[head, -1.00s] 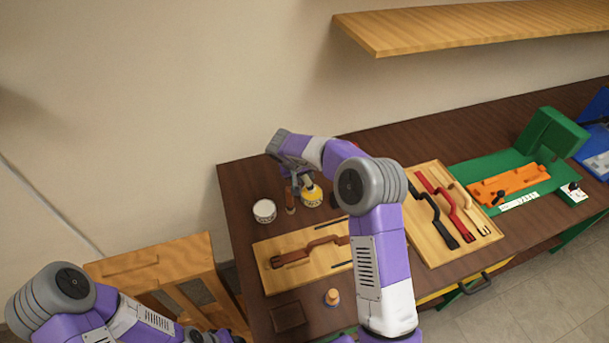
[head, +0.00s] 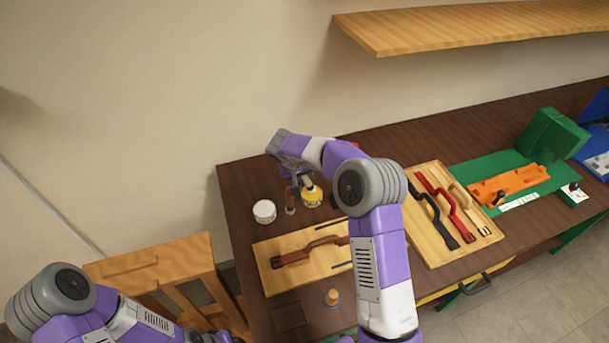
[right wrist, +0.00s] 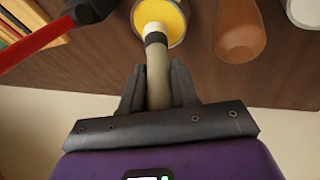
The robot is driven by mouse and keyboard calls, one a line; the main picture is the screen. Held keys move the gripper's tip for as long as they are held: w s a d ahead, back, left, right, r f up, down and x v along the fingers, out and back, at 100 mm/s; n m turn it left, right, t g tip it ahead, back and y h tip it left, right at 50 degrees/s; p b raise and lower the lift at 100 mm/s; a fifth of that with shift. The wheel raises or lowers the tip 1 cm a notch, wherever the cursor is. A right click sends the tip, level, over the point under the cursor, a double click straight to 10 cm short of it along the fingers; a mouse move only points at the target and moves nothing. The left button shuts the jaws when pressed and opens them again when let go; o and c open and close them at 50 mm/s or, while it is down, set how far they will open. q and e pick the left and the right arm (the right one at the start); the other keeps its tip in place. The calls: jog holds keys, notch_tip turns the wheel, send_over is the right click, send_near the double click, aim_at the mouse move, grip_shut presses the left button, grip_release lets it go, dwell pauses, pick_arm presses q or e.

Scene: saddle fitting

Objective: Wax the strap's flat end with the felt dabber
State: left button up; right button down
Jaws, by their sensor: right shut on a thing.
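My right gripper (right wrist: 158,92) is shut on the pale handle of the felt dabber (right wrist: 157,70), which has a dark band near its tip. The tin also shows in the head view (head: 313,199), below my right gripper (head: 305,183). The brown strap (head: 298,256) lies on a light wooden board (head: 280,280) nearer the front. Its right part is hidden behind my right arm. My left arm enters at lower left, its gripper out of view.
A small wooden-topped item (head: 332,298) stands in front of the strap board. A board with black, red and tan straps (head: 425,240) lies right of my arm.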

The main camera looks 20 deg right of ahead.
jog(key=shift+r+p, duration=1.95)
jog(key=shift+r, duration=1.55)
